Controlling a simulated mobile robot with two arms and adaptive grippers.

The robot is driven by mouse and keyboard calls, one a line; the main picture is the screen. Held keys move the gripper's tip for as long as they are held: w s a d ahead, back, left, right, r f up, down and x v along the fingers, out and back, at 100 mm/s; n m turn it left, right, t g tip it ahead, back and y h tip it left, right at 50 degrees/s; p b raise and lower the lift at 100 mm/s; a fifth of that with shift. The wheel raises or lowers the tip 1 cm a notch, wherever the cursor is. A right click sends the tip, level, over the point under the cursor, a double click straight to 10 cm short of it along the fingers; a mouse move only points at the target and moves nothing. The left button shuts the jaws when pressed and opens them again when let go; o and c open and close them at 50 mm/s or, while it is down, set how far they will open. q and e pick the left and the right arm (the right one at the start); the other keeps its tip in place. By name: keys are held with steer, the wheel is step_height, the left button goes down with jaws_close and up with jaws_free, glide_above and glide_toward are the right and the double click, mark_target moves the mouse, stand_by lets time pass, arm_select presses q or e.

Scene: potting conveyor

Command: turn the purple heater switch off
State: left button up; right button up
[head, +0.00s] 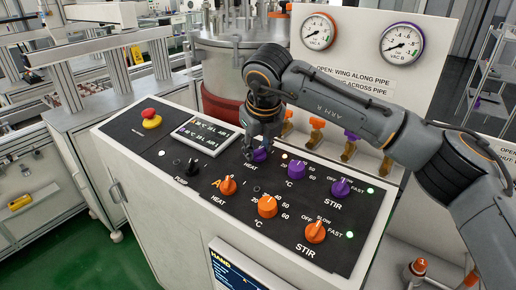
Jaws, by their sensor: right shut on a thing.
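The purple heater switch (260,156) is a small knob in the back row of the black control panel (175,168), marked HEAT. My right gripper (254,146) comes down over it from behind and is shut on it. The fingers hide part of the knob, so I cannot tell which way it points. A small pale lamp (284,157) to its right looks lit. My left gripper is not in view.
A purple °C dial (296,169) and purple STIR knob (340,187) stand to the right. Orange HEAT (228,186), °C (267,206) and STIR (315,232) knobs are in front. A red emergency button (151,118) is at left. Wing valves (317,126) stand behind.

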steer(key=shift+n, duration=0.8)
steer(key=n+g+y, duration=0.1)
steer(key=n, duration=0.1)
steer(key=shift+r+n, duration=0.1)
steer(key=shift+n, duration=0.3)
steer(key=n+g, duration=0.1)
steer(key=n, duration=0.2)
steer(key=shift+p, duration=0.35)
steer(key=shift+w+n+g+y+p, duration=0.1)
steer(key=shift+n+g+y+p, duration=0.3)
steer(key=shift+n, duration=0.9)
steer(key=o, duration=1.2)
steer(key=shift+c, duration=0.2)
